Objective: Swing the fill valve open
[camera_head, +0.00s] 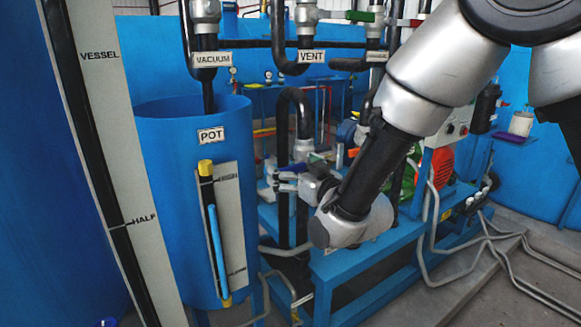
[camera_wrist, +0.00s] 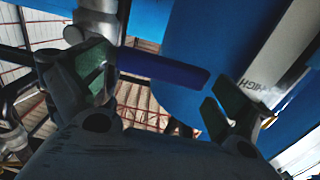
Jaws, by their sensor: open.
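A valve with a blue lever handle (camera_wrist: 165,66) shows in the wrist view, joined near a grey pipe fitting at the upper left. I see no FILL label, so I cannot confirm which valve it is. My gripper (camera_wrist: 160,86) is open, with green-padded fingers to the left and right of the lever. The lever spans much of the gap; whether it touches a finger I cannot tell. In the head view my gripper (camera_head: 282,181) points left, just right of the blue pot (camera_head: 175,165). A small blue piece (camera_head: 318,158), perhaps the lever, shows behind it.
The pot's level gauge (camera_head: 222,235) stands left of my gripper. VACUUM (camera_head: 211,59) and VENT (camera_head: 311,57) pipes hang above. A blue frame (camera_head: 360,262) with pipes lies below my wrist. Grey hoses (camera_head: 475,245) run across the floor at right.

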